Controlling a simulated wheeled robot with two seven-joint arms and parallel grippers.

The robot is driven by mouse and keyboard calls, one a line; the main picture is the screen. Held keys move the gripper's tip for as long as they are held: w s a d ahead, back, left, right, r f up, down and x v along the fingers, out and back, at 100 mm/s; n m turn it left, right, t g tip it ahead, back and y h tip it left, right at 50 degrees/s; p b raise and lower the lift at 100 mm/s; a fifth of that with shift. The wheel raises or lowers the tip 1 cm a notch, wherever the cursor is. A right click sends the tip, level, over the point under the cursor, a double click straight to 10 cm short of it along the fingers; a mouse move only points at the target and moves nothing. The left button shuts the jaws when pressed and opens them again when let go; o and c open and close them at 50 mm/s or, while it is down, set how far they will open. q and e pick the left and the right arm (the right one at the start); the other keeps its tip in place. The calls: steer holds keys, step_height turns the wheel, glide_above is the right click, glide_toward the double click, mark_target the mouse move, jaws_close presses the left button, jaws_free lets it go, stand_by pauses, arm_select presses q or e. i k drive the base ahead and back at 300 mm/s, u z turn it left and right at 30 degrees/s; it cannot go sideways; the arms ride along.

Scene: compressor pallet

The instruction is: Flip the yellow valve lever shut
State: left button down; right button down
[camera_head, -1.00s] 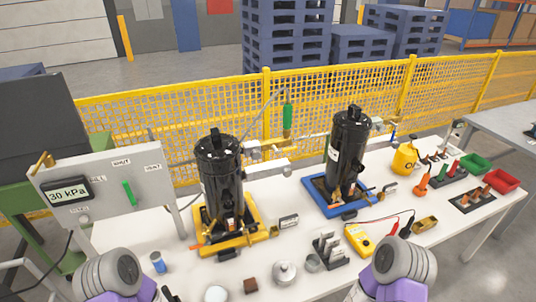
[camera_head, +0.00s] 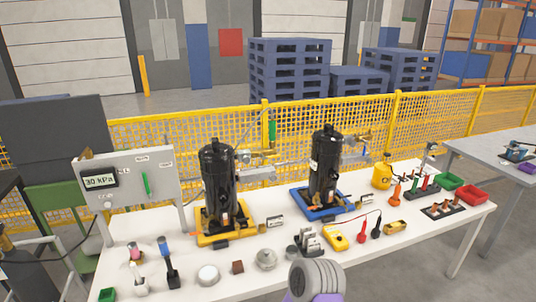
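A yellow valve lever cannot be made out clearly. Small brass fittings (camera_head: 270,154) sit on the pipework behind the left black compressor (camera_head: 218,180), and more brass fittings (camera_head: 366,138) sit beside the right black compressor (camera_head: 325,165). A green handle (camera_head: 272,131) stands upright above the left fittings. The grey panel (camera_head: 120,195) at the left has a display (camera_head: 100,181) reading 30 kPa and a near-upright green lever (camera_head: 146,184). Only a rounded grey and purple link of my arm shows at the bottom middle. Neither gripper is in view.
The compressors stand on a yellow tray (camera_head: 205,241) and a blue tray (camera_head: 305,206) on the white table (camera_head: 220,268). A yellow mesh fence (camera_head: 160,137) runs behind.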

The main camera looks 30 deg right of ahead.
mark_target(262, 156)
steer(key=z, duration=0.45)
steer(key=i, duration=0.45)
steer(key=z, duration=1.1)
steer(key=i, duration=0.9)
steer(key=z, duration=0.05)
